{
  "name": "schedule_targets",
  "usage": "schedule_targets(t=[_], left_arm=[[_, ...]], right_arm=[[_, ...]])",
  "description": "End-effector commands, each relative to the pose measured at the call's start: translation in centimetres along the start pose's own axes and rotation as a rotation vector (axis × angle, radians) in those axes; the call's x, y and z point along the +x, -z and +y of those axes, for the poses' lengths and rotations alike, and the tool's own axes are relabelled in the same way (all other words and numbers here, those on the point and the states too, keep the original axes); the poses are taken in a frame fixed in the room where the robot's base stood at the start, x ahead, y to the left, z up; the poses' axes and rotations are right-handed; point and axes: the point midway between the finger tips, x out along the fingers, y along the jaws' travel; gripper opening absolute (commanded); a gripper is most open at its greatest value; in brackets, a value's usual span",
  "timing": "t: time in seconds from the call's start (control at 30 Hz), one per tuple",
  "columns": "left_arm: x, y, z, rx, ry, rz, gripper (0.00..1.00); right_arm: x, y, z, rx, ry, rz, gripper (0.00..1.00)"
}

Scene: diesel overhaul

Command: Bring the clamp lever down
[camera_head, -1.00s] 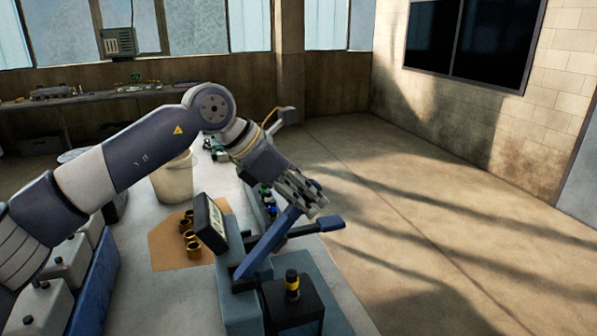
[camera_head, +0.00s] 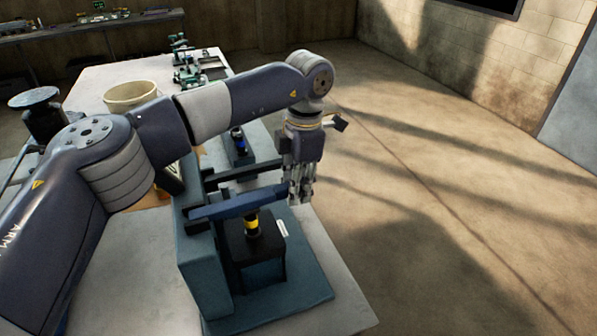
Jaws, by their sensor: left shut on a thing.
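The clamp lever (camera_head: 240,205) is a long blue bar on a blue-grey clamp stand (camera_head: 198,262). It runs from the stand's upright at the left to my left gripper at the right and looks nearly level. My left gripper (camera_head: 300,192) points down and is shut on the lever's right end; its fingers hide that end. Below the lever, a black block (camera_head: 258,262) holds a small part with a yellow band (camera_head: 252,224), whose top is close to the bar. I cannot tell if they touch. My right gripper is out of view.
The stand is on a pale bench (camera_head: 115,262) near its right edge, with open floor (camera_head: 430,220) beyond. A cream bucket (camera_head: 130,95) and green fixtures (camera_head: 187,70) stand farther back. A small dark holder with a blue part (camera_head: 238,143) is behind the stand.

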Motion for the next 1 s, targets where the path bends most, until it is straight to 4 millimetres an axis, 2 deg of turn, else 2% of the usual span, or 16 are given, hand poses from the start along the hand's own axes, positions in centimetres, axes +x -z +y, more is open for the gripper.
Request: schedule_targets(t=[0.2,0.67,0.7,0.8,1.0], left_arm=[[1.1,0.0,0.0,0.001,0.0,0.052,0.0],[1.7,0.1,-0.1,0.003,0.004,0.072,0.0],[1.7,0.1,-0.1,0.003,0.004,0.072,0.22],[1.7,0.1,-0.1,0.003,0.004,0.071,0.41],[1.6,0.1,-0.1,0.002,0.002,0.069,0.41]], right_arm=[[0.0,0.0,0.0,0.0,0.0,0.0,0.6],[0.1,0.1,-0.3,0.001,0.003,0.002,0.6],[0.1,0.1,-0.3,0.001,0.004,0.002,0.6],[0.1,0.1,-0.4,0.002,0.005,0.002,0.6],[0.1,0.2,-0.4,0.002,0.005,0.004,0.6]])
